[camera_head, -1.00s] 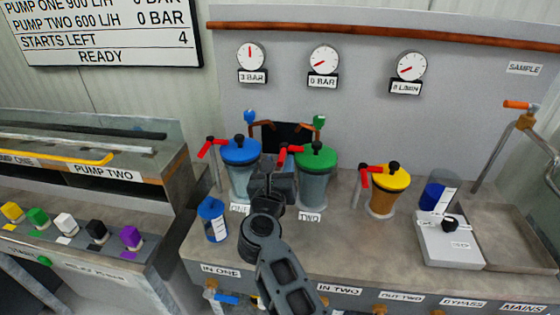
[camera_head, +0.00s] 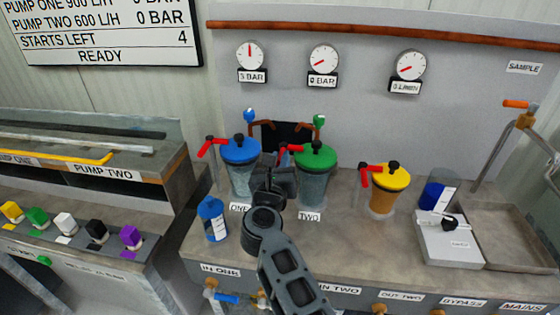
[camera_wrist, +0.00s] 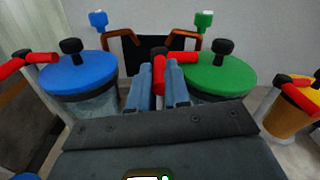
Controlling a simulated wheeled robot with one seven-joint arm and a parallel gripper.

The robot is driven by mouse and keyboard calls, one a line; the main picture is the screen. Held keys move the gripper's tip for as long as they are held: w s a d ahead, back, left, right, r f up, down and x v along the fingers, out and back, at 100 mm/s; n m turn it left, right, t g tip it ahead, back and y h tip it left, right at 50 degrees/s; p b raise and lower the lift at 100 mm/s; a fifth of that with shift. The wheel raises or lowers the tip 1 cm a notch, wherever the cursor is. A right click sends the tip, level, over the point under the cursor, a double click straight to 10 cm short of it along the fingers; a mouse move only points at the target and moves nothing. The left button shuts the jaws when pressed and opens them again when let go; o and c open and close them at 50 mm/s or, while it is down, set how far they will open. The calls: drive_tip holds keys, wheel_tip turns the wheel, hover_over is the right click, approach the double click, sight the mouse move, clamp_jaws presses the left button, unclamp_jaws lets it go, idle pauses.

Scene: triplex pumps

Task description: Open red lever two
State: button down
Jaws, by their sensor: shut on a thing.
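The green-lidded vessel labelled TWO (camera_head: 316,160) stands at the bench's middle; it also shows on the right in the wrist view (camera_wrist: 216,75). Red lever two (camera_head: 296,147) is on its left side. In the wrist view red lever two (camera_wrist: 159,75) has a black knob at its bend, one arm reaching right toward the green lid and the other hanging down between my fingers. My gripper (camera_wrist: 159,95) is shut on that hanging arm. In the head view my gripper (camera_head: 278,178) is between the two vessels, and its fingertips are partly hidden.
The blue-lidded vessel (camera_head: 240,152) with its own red lever (camera_head: 208,146) is close on the left. A yellow-lidded vessel (camera_head: 385,180) stands to the right. A blue bottle (camera_head: 213,218) is at the front left, and a white scale (camera_head: 448,240) is at the right.

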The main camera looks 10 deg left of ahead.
drive_tip(key=shift+a+f+h+b, duration=0.15)
drive_tip(key=shift+h+b, duration=0.15)
drive_tip(key=shift+b, duration=0.15)
drive_tip(key=a+m+g+h+b, duration=0.1)
drive_tip(key=m+h+b, duration=0.1)
drive_tip(key=b, duration=0.4)
drive_tip(key=w+a+m+g+h+b, duration=0.1)
drive_tip(key=m+h+b, duration=0.2)
drive_tip(key=b, duration=0.4)
drive_tip(key=a+m+g+h+b, duration=0.1)
drive_tip(key=m+g+h+b, duration=0.1)
drive_tip(key=h+b, duration=0.3)
drive_tip(key=shift+w+a+f+b, duration=0.15)
drive_tip(key=shift+a+b, duration=0.1)
drive_tip(key=shift+b, duration=0.6)
drive_tip(key=shift+w+r+m+h+b, duration=0.1)
drive_tip(key=shift+r+m+h+b, duration=0.25)
drive_tip(key=shift+b, duration=0.2)
drive_tip(key=c, duration=1.1)
unclamp_jaws()
